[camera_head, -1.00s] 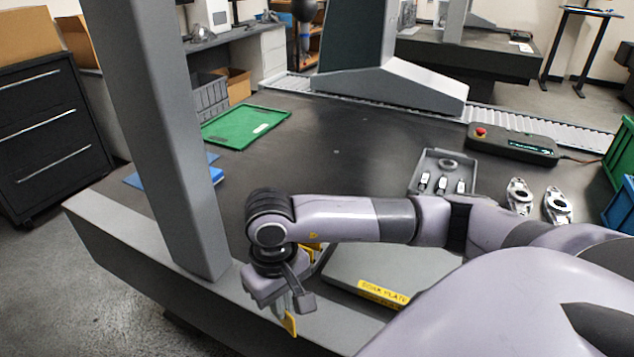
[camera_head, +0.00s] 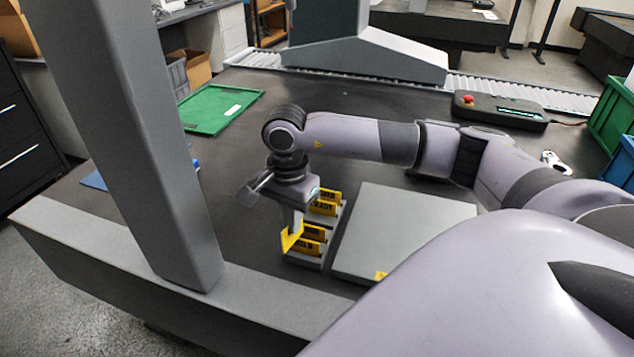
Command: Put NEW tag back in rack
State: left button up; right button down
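My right gripper (camera_head: 291,228) points down over the left side of a small grey tag rack (camera_head: 330,232). It appears shut on a yellow tag (camera_head: 291,240), which hangs tilted below the fingers. Whether this tag touches the rack cannot be told. Several other yellow tags with dark lettering (camera_head: 325,203) stand in the rack. The lettering is too small to read, and none can be picked out as NEW. My gripper and the held tag hide part of the rack. My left gripper is not in view.
A flat grey plate (camera_head: 410,228) lies right beside the rack. A grey column (camera_head: 135,150) rises at the left. A green tray (camera_head: 220,108) and a control box with a red button (camera_head: 500,110) lie farther back. The dark table between them is clear.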

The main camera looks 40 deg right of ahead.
jog(key=w+d+f+m+b, duration=0.1)
jog(key=w+d+m+b, duration=0.3)
jog(key=d+m, duration=0.6)
jog(key=m+b, duration=0.2)
jog(key=m, duration=0.3)
jog(key=shift+d+f+m+b, duration=0.2)
jog(key=shift+m+b, duration=0.1)
jog(key=shift+w, duration=0.1)
notch_tip(320, 180, down, 2)
jog(key=shift+f+b, duration=0.1)
jog(key=shift+b, duration=0.4)
jog(key=shift+f+p, duration=0.2)
jog(key=shift+p, duration=0.1)
dwell(0.6)
